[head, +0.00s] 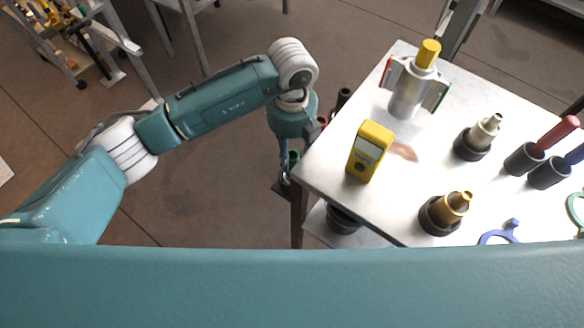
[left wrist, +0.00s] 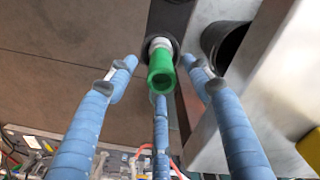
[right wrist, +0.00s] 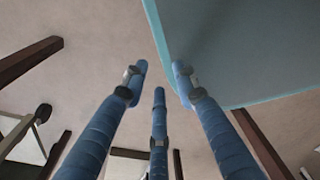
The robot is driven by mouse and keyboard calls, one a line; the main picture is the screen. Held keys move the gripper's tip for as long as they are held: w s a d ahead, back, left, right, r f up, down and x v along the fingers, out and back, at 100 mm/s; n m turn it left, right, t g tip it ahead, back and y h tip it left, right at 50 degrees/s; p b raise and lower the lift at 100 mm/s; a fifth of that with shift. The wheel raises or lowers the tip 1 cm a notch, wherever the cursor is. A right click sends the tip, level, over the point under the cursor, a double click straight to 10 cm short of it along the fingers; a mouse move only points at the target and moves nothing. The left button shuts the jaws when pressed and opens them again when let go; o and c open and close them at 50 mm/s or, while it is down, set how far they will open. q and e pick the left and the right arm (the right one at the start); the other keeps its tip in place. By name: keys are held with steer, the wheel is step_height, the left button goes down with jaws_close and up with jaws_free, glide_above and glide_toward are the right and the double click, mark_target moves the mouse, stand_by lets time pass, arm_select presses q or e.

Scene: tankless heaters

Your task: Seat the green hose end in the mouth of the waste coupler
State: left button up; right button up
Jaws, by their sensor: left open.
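The green hose end (left wrist: 161,70), a short green tube with a white collar, points up toward the camera in the left wrist view, with a dark ring around its base. A bit of green also shows beside the table in the head view (head: 293,157). My left gripper (left wrist: 159,64) is open, its blue fingers spread around the green end with gaps visible. A dark round cup (head: 342,220) sits low beside the table; I cannot tell whether it is the waste coupler. My right gripper (right wrist: 157,70) is open and empty.
The metal table (head: 318,170) holds a yellow meter (head: 370,151) near its left edge, a silver valve body (head: 407,92), and brass (head: 453,203) and steel (head: 484,131) fittings in black bases. Red- and blue-handled tools stand at right. A teal panel (right wrist: 235,50) is close to my right gripper.

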arm_select(q)
step_height(320, 180, down, 4)
steer(key=shift+s+f+p, duration=0.1)
steer(key=shift+p, duration=0.25)
jaws_close()
